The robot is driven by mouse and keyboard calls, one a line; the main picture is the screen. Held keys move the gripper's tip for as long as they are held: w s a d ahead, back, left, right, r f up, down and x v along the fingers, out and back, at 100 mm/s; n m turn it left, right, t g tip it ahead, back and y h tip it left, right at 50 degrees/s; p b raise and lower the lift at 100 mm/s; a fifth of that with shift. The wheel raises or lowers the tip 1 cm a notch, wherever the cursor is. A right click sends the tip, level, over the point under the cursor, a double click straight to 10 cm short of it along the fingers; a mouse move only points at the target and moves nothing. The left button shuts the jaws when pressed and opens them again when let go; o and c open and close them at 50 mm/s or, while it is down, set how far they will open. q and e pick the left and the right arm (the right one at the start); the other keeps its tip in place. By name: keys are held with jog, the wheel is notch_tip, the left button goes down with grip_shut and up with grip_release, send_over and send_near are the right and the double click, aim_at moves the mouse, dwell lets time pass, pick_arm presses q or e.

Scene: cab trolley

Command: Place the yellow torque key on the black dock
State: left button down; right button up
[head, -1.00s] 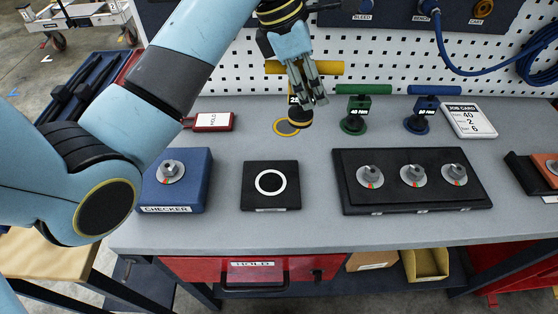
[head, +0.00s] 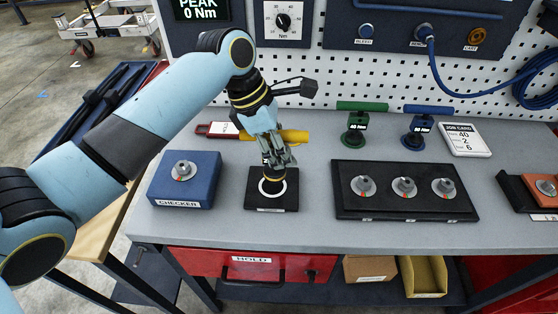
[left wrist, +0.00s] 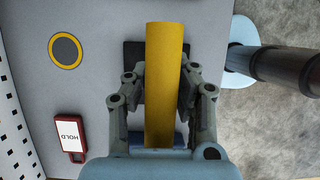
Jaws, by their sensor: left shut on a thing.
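The yellow torque key (head: 293,136) is upright in my left gripper (head: 277,160), which is shut on it. Its yellow crossbar handle also shows in the left wrist view (left wrist: 165,85), between the fingers (left wrist: 163,105). The key's dark lower end is over the white ring of the black dock (head: 258,200). I cannot tell whether it touches the dock. In the left wrist view the handle and fingers hide most of the dock (left wrist: 132,55). My right gripper is not in view.
A blue checker block (head: 185,180) stands left of the dock, and a black tray with several sockets (head: 400,205) stands right. Green (head: 357,125) and blue (head: 420,130) torque keys stand behind the tray. A red HOLD tag (head: 215,129) lies behind the dock. A yellow-ringed spot (left wrist: 65,50) is empty.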

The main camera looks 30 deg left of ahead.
pick_arm(q)
jog(key=shift+w+a+f, duration=0.1)
jog(key=shift+a+f, duration=0.05)
jog(key=shift+a, duration=0.2)
jog(key=shift+f, duration=0.4)
notch_tip(320, 180, down, 3)
jog(key=shift+f, duration=0.15)
jog(key=shift+f, duration=0.1)
jog(key=c, duration=1.1)
grip_release()
